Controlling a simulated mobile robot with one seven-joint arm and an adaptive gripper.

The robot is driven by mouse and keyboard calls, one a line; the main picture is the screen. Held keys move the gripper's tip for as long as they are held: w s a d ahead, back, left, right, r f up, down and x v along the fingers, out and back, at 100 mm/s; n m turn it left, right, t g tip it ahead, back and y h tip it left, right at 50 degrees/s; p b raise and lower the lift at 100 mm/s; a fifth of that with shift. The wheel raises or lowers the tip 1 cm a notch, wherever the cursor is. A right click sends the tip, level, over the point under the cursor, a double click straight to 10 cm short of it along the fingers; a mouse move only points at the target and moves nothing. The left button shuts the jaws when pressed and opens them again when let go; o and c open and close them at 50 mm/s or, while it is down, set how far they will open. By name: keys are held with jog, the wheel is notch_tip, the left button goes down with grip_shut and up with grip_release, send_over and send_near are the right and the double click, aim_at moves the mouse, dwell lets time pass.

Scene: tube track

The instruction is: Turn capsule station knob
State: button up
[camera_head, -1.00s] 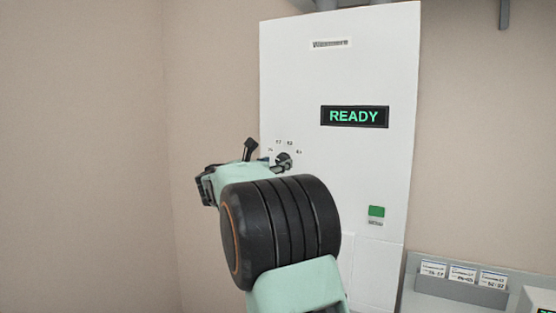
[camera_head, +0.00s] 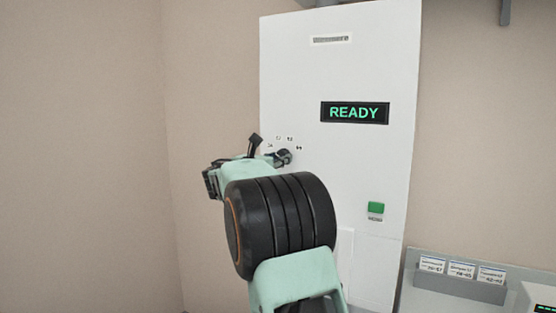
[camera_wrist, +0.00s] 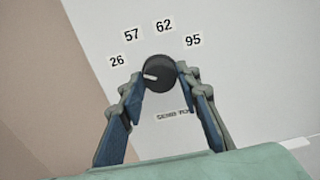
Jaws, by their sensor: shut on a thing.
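The capsule station (camera_head: 345,60) is a tall white panel with a green READY display (camera_head: 355,113). Its round black knob (camera_wrist: 158,73) has a white pointer mark, which points left, roughly toward the 26 label (camera_wrist: 117,61). The labels 57, 62 and 95 (camera_wrist: 193,40) follow in an arc above and to the right of the knob. My gripper (camera_wrist: 160,86) has its two blue fingers on either side of the knob and is shut on it. In the head view the knob (camera_head: 284,157) is partly hidden behind my gripper.
A green button (camera_head: 376,208) sits on the panel, lower right of the knob. A grey rack with several labelled cards (camera_head: 462,270) stands at lower right. Beige wall (camera_head: 90,150) fills the left, with free room there.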

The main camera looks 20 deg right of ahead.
jog(key=m+b, duration=1.7)
jog(key=m, duration=0.6)
jog(key=shift+m, duration=0.4)
dwell(0.5)
jog(key=o, duration=1.2)
jog(key=shift+c, duration=0.2)
